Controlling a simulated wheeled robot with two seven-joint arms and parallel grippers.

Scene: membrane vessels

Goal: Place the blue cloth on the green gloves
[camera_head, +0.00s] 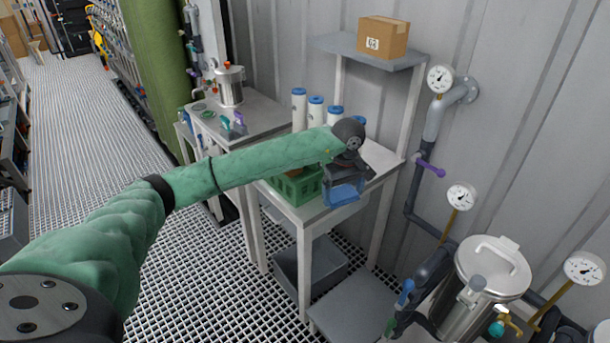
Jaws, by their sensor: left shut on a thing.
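My left arm in its green sleeve reaches across the view from the lower left. My left gripper (343,181) is shut on the blue cloth (345,194), which hangs at the fingers over the front right part of a white table (316,211). I cannot tell whether the cloth touches the tabletop. I cannot make out the green gloves with certainty; part of the table is hidden behind my arm. My right gripper is not in view.
A green crate (297,190) stands left of the gripper. Several white cylinders with blue caps (299,110) stand behind the arm. A box (383,37) sits on a shelf above. Pipes, gauges (461,197) and a steel vessel (487,280) crowd the right.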

